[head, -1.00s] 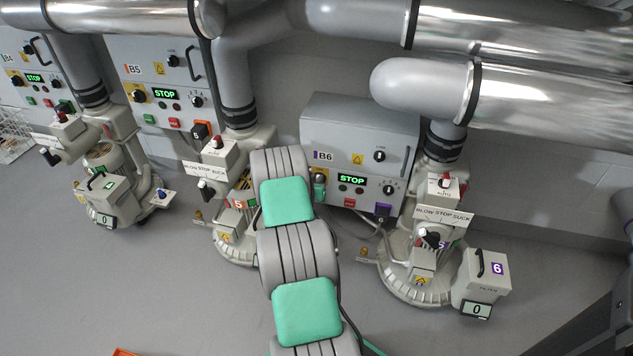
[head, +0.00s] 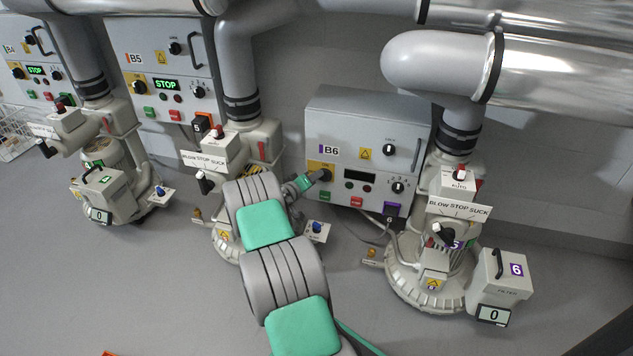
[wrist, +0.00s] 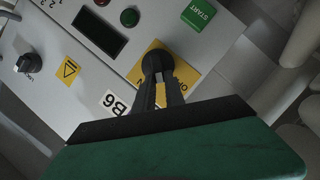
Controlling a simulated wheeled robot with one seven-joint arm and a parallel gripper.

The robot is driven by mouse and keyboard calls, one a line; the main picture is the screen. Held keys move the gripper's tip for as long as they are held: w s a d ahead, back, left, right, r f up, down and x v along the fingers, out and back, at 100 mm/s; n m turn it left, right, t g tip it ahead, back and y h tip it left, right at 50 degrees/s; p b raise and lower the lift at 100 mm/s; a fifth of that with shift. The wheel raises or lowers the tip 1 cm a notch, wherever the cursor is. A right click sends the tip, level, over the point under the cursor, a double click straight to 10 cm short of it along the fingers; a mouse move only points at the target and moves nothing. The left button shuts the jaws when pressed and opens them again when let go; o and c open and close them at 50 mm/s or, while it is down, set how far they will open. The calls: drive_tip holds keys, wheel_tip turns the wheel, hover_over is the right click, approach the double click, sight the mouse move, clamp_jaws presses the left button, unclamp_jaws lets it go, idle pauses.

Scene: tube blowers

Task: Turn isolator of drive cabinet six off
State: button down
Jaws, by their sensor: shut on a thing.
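Drive cabinet B6 (head: 345,115) is the grey box on the wall right of centre in the head view. Its display (head: 357,175) is dark, and it is dark in the wrist view too (wrist: 99,31). The isolator is a black rotary knob (wrist: 157,61) on a yellow plate (wrist: 183,73) beside the B6 label. My gripper (wrist: 159,84) is shut on this knob, its fingers partly covering the knob and plate. In the head view my gripper (head: 317,177) reaches the cabinet's left side from below.
A green START button (wrist: 198,13) sits close beside the isolator. Cabinet B5 (head: 158,62) shows a lit STOP display. Blower six (head: 425,285) stands just right of B6, and blower five stands left of my arm. Large pipes (head: 560,70) run overhead.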

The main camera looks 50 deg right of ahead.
drive_tip(key=shift+w+f+n+h, duration=0.2)
drive_tip(key=shift+n+h, duration=0.1)
drive_tip(key=shift+n, duration=0.3)
